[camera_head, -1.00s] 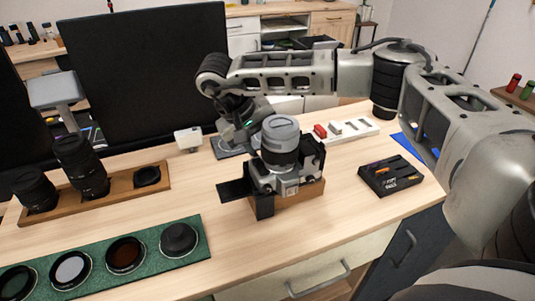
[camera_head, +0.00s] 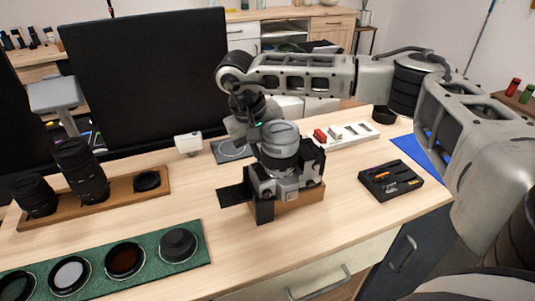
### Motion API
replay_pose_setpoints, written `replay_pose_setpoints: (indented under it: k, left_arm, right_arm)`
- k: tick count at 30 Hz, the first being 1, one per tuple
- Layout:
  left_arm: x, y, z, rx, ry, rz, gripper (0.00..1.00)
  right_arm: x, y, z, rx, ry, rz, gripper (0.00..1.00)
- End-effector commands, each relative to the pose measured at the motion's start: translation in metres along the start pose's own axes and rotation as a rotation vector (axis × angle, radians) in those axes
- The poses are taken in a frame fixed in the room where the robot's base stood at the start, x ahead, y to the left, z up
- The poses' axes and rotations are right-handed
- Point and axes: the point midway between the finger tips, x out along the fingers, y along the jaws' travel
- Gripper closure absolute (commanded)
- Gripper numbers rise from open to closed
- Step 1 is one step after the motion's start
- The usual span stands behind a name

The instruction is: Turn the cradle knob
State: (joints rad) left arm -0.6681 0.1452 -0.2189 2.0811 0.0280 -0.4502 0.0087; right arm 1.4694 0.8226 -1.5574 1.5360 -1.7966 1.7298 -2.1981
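A grey camera (camera_head: 270,182) with its lens (camera_head: 280,150) pointing up sits on a wooden cradle block (camera_head: 302,198) in the middle of the table. I cannot make out the cradle knob; the camera and my arm cover parts of the cradle. My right arm reaches in from the right and bends down behind the camera. My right gripper (camera_head: 248,138) is just behind and left of the lens; its fingertips are mostly hidden, so I cannot see its opening or any contact. My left gripper is not in view.
A dark pad (camera_head: 230,155) lies behind the camera, near a small white box (camera_head: 188,143). A black tray (camera_head: 390,180) and a white tray (camera_head: 355,132) are to the right. Lenses on a wooden tray (camera_head: 120,190) and a green mat (camera_head: 205,250) are left. A dark monitor stands behind.

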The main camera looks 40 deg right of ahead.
Motion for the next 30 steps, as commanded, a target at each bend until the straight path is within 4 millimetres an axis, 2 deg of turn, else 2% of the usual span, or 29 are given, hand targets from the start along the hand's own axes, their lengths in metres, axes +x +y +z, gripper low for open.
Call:
replay_pose_setpoints:
  k: [7,23,30]
  left_arm:
    - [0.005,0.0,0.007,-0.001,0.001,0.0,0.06]
    - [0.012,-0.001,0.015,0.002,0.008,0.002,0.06]
    - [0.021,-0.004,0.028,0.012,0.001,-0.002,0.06]
  right_arm:
    - [0.003,0.004,0.0,0.002,-0.001,-0.193,0.93]
    - [0.003,0.007,0.0,0.0,0.0,-0.416,0.93]
    - [0.006,0.008,0.0,0.002,-0.001,-0.468,0.93]
